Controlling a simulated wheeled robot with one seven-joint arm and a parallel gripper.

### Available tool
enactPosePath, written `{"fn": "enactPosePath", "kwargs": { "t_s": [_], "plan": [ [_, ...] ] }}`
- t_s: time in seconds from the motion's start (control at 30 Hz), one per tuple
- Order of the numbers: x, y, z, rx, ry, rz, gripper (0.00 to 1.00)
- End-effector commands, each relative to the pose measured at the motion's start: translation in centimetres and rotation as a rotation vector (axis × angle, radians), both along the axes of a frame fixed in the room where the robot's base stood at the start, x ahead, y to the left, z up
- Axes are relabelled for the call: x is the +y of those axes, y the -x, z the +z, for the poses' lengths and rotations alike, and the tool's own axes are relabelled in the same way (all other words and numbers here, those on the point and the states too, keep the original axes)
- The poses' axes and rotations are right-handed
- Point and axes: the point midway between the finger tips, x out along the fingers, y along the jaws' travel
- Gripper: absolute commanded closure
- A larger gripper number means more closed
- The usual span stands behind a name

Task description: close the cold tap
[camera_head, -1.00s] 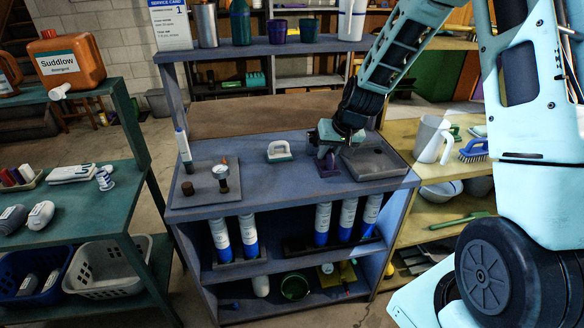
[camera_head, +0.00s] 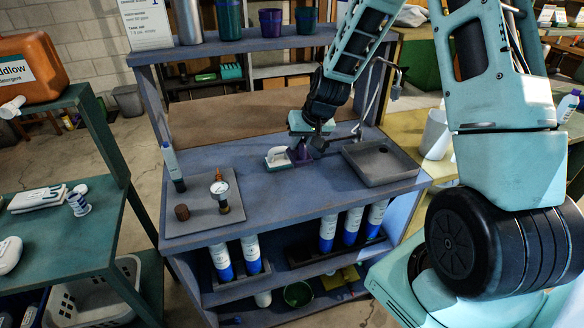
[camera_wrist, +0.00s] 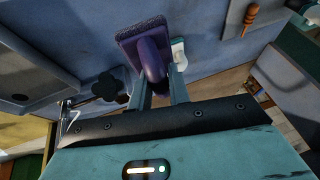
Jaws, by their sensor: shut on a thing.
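My gripper (camera_head: 306,146) is low over the bench and shut on a purple scrubber (camera_wrist: 150,52). In the wrist view its curved handle is between my fingers and its pad points away from me. In the head view the scrubber (camera_head: 300,154) is partly hidden by my gripper. A dark lobed tap knob (camera_wrist: 107,87) is just left of my fingers in the wrist view, apart from them. The tap's grey spout pipe (camera_head: 371,98) stands behind the sink in the head view. I cannot tell whether this knob is the cold one, or whether it is open.
A white and teal scrubber (camera_head: 278,157) is close left of the purple one. A shallow grey sink (camera_head: 381,165) is at right. The bench's front middle is clear.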

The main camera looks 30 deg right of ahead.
Motion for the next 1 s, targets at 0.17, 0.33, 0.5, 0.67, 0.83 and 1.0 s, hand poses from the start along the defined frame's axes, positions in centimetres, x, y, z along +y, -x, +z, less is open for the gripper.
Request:
{"fn": "enactPosePath", "kwargs": {
  "t_s": [0.17, 0.33, 0.5, 0.67, 0.83, 1.0],
  "plan": [
    [0.0, 0.1, -2.9, 0.006, -0.004, -0.001, 1.00],
    [0.0, 0.0, -4.3, 0.002, -0.001, 0.001, 1.00],
    [0.0, 0.1, -5.9, 0.005, -0.003, -0.001, 1.00],
    [0.0, 0.1, -7.9, 0.004, -0.002, 0.000, 1.00],
    [0.0, 0.0, -8.6, -0.001, 0.000, 0.000, 1.00],
    [0.0, 0.0, -8.6, 0.000, 0.000, 0.000, 1.00]
  ]
}}
